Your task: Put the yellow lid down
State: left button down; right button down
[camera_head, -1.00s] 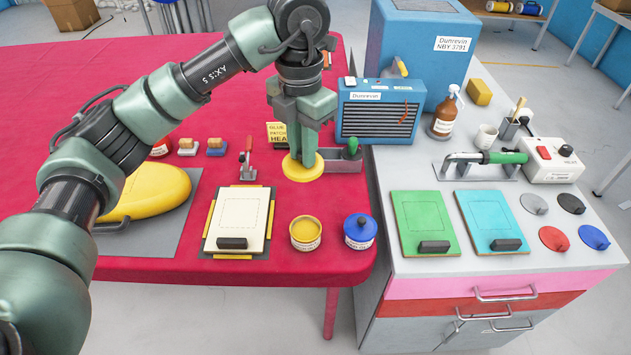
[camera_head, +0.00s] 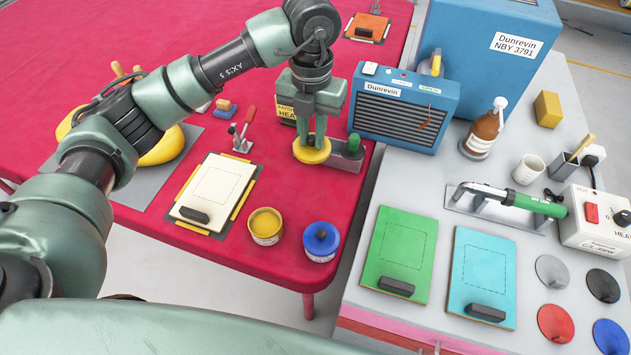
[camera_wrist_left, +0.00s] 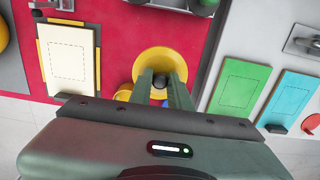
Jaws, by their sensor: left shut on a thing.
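The yellow lid (camera_head: 312,151) is a round disc held at the tips of my left gripper (camera_head: 312,138), which is shut on it. The lid is in front of the grey tray with the green-handled tool on the red table; whether it touches the table I cannot tell. In the left wrist view the lid (camera_wrist_left: 160,68) lies between the two fingers (camera_wrist_left: 160,85), with a dark knob at its middle. The open yellow pot (camera_head: 265,226) stands nearer the table's front edge, and the lid partly hides it in the wrist view. My right gripper is not in view.
A cream board (camera_head: 212,190) lies to the left. The grey tray (camera_head: 347,163) and blue heater box (camera_head: 403,110) are close behind the lid. Bare red cloth lies between lid and pots.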

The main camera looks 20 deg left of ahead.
pick_arm(q)
notch_tip(320, 180, down, 7)
jog(key=p, duration=0.2)
send_over(312, 193)
notch_tip(312, 193, down, 5)
jog(key=shift+f, duration=0.2)
notch_tip(312, 193, down, 3)
jog(key=shift+f+p, duration=0.15)
jog(key=shift+p, duration=0.3)
jog(key=shift+f, duration=0.5)
jog(key=shift+f, duration=0.1)
jog(key=c, duration=1.7)
grip_release()
jog(key=shift+f, duration=0.1)
jog(key=shift+c, duration=0.2)
jog(key=o, duration=0.4)
